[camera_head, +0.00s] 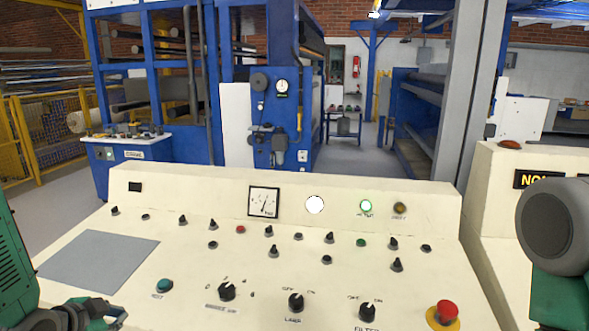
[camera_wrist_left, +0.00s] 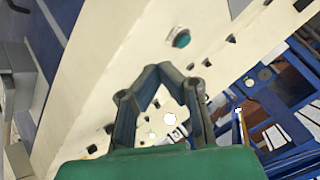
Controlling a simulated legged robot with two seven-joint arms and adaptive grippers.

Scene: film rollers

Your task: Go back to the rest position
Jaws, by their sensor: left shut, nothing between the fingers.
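My left gripper (camera_head: 98,314) shows at the bottom left of the head view, low in front of the cream control panel (camera_head: 300,215). In the left wrist view its two dark fingers (camera_wrist_left: 158,70) are bent with their tips drawn together, and nothing is held between them. The panel (camera_wrist_left: 95,70) lies beyond the fingers there, with a teal button (camera_wrist_left: 181,38) past the tips. A teal button (camera_head: 165,286) and a grey plate (camera_head: 98,262) are near the gripper in the head view. Part of my right arm shows at the right edge; its gripper is out of view.
The panel carries several black knobs, a dial gauge (camera_head: 263,202), a lit green lamp (camera_head: 366,206) and a red emergency button (camera_head: 444,312). Blue machinery (camera_head: 275,110) stands behind it. Yellow fencing (camera_head: 45,130) is at the left. The space above the panel is free.

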